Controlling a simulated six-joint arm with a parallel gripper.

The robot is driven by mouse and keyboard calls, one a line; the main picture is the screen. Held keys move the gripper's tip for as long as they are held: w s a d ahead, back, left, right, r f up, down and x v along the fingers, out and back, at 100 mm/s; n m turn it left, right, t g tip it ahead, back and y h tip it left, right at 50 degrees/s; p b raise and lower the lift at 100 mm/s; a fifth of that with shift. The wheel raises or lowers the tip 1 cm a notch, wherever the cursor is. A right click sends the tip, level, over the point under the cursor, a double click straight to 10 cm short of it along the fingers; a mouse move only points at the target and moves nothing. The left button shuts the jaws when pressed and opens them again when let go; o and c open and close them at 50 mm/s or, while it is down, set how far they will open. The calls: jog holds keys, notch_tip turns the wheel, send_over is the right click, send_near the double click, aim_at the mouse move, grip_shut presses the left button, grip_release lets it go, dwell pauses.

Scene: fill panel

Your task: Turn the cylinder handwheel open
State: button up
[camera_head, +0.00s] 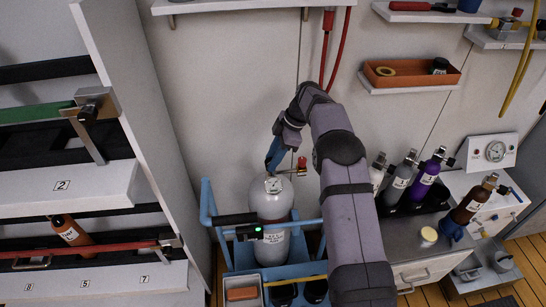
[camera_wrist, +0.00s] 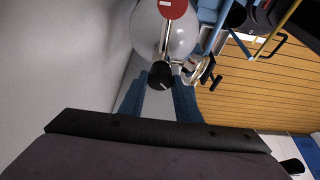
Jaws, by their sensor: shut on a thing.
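A grey gas cylinder (camera_head: 268,198) stands upright in a blue trolley (camera_head: 240,262), its valve at the top. In the wrist view the pale cylinder (camera_wrist: 187,38) is at the top, with a silver valve stem. The black handwheel (camera_wrist: 161,75) is at the near end of that stem, between the blue fingertips of my gripper (camera_wrist: 158,88). My gripper (camera_head: 274,158) comes down at the cylinder's top in the head view and is shut on the handwheel. The handwheel is hidden there. A red round part (camera_wrist: 173,8) is on the valve's far side.
A black and silver fitting (camera_wrist: 205,72) is beside the valve. A wall is close on the left in the wrist view. A white shelf rack (camera_head: 150,110) stands left of the trolley. Several smaller cylinders, including a purple one (camera_head: 425,178), stand on the right counter.

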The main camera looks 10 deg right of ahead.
dwell(0.4)
jog(key=o, duration=1)
jog(key=v, duration=0.7)
jog(key=shift+r, duration=0.2)
